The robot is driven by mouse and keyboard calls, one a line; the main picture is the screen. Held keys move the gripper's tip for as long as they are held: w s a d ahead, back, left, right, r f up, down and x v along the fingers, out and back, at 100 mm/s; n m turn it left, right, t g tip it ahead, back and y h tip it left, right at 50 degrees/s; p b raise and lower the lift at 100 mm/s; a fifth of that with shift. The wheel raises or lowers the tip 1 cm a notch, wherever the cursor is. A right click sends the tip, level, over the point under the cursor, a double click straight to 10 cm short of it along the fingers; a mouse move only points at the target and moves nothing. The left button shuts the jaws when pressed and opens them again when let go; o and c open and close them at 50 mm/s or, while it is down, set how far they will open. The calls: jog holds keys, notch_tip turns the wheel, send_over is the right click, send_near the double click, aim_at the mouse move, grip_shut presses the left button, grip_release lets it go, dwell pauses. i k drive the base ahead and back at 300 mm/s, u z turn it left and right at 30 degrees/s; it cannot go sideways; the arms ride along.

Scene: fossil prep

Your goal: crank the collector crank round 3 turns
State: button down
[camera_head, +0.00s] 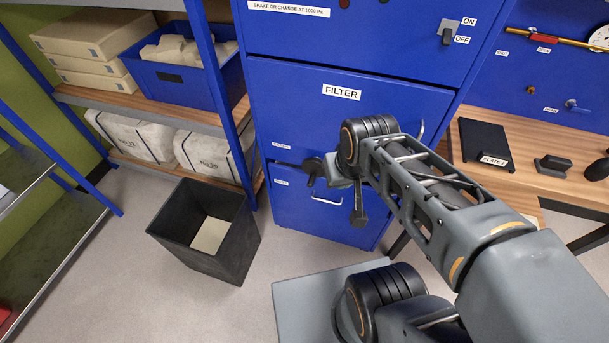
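The blue collector cabinet (300,120) stands in the middle, with a panel marked FILTER and a smaller panel below it. My arm reaches from the lower right to the cabinet's lower front. A dark bar with a rounded end (358,212) hangs down there and looks like the collector crank; its hub is hidden behind my wrist. My gripper (317,170) is a small dark shape left of my wrist, close to the cabinet front. It is largely hidden and blends with the dark parts, so I cannot tell whether it touches or holds the crank.
An open dark bin (238,250) stands on the floor left of the cabinet. A shelf (170,122) with boxes and a blue crate (180,82) is behind it. A wooden bench (505,190) with a black plate (483,140) is at right. An ON/OFF switch (448,35) sits higher up.

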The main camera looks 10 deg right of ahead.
aim_at(312, 166)
jog(key=u, duration=1.95)
jog(key=k, duration=1.95)
jog(key=z, duration=0.95)
